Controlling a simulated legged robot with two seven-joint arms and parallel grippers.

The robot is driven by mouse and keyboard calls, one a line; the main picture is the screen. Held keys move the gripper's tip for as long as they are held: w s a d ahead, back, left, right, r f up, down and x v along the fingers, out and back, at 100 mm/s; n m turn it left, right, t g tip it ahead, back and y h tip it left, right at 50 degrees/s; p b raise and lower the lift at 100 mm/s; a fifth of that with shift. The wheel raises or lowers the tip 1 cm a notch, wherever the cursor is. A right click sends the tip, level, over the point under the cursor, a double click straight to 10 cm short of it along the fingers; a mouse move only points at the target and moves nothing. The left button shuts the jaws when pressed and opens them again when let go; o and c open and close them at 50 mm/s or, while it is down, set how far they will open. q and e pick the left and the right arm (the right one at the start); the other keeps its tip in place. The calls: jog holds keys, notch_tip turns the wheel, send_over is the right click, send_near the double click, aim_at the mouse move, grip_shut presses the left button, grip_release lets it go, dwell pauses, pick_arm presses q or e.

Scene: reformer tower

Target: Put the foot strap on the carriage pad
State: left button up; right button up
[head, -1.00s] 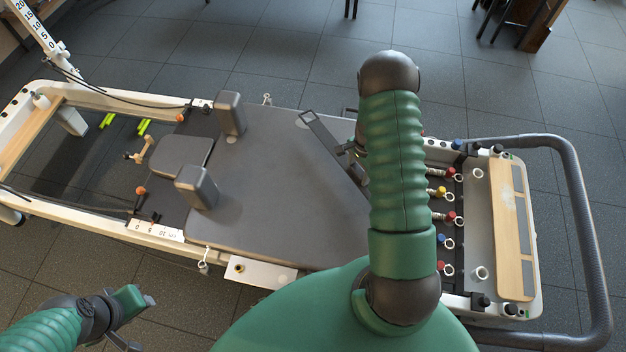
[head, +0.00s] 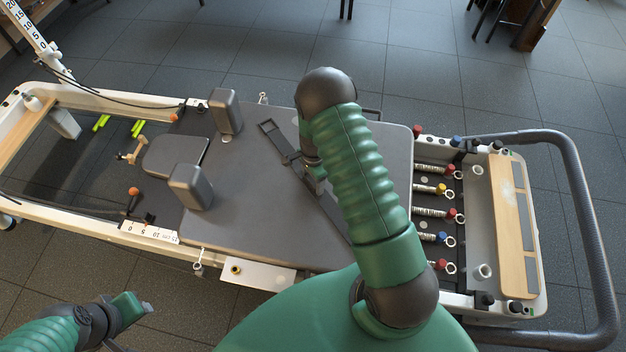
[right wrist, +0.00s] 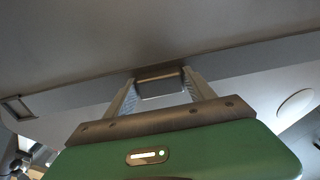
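The foot strap (head: 277,139) is a long dark band with a rectangular loop at its far end. In the head view it slants over the grey carriage pad (head: 250,225); whether it touches the pad I cannot tell. My right gripper (head: 318,178) is at the strap's middle, partly hidden by my green forearm. In the right wrist view, its two fingers (right wrist: 160,84) close on a grey piece of the strap (right wrist: 235,66), which runs across the picture. My left gripper (head: 132,325) is open and empty at the lower left, apart from the reformer.
Two shoulder blocks (head: 226,112) and a headrest (head: 174,157) stand at the pad's left. Springs with coloured knobs (head: 434,213) and a looped bar (head: 585,220) are at the right. The pad's lower middle is clear.

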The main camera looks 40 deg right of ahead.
aim_at(312, 181)
jog(key=shift+o, duration=1.4)
jog(key=shift+r, duration=0.1)
notch_tip(312, 181, up, 13)
jog(key=p, duration=0.4)
jog(key=s+a+r+n+t, duration=0.1)
jog(key=s+a+r+n, duration=0.4)
jog(key=a+n, duration=0.3)
jog(key=s+a+r+n+t, duration=0.1)
jog(key=s+a+r+n, duration=0.5)
jog(key=n, duration=0.5)
notch_tip(312, 181, up, 2)
jog(key=a, duration=0.2)
jog(key=shift+a+r+t, duration=0.2)
jog(key=shift+a+t, duration=0.1)
jog(key=shift+d, duration=0.1)
jog(key=shift+c, duration=0.3)
